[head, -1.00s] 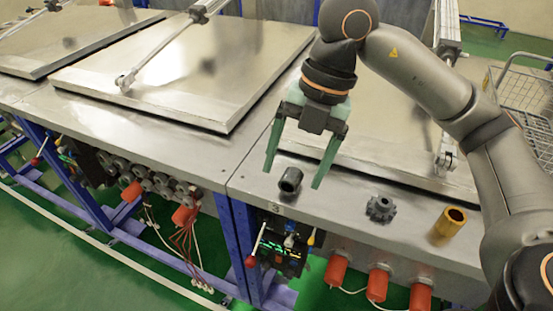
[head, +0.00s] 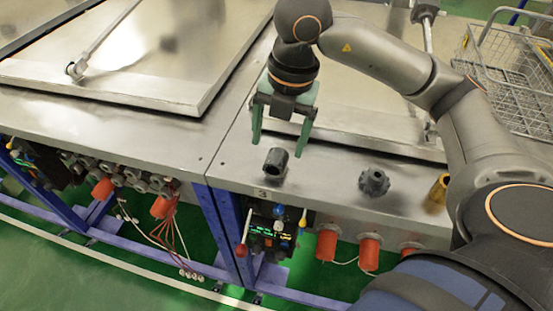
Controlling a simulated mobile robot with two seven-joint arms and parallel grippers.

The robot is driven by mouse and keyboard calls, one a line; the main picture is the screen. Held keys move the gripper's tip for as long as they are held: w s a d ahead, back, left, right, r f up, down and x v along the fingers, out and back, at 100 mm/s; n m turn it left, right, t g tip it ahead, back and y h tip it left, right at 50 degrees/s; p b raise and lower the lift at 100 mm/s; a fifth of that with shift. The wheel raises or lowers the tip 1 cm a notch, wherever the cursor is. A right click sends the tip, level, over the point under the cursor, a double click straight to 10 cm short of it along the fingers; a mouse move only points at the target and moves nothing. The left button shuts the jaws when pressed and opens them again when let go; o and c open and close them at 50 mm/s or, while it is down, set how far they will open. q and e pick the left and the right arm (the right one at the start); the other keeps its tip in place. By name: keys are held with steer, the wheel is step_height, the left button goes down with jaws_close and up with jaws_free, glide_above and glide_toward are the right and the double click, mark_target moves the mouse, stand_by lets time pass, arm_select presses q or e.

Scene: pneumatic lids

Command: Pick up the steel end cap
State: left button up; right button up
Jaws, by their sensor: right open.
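A short dark grey hollow cylinder (head: 275,161), which looks like the steel end cap, sits on the metal ledge in front of the lids. My right gripper (head: 277,148) has green fingers that point down and stand apart. In the picture the cylinder shows between and slightly below the fingertips. Nothing is between the fingers, and I cannot tell the exact height gap. My left gripper is not in view.
A dark toothed part (head: 373,182) and a brass cylinder (head: 438,190) stand on the same ledge to the right, the brass one partly behind my arm. A large steel lid (head: 370,105) lies behind. A wire cart (head: 510,70) stands at the far right.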

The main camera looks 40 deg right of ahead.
mark_target(278, 154)
step_height(278, 154, down, 4)
steer(key=shift+f, duration=0.1)
steer(key=shift+c, duration=0.4)
jaws_close()
stand_by(0.3)
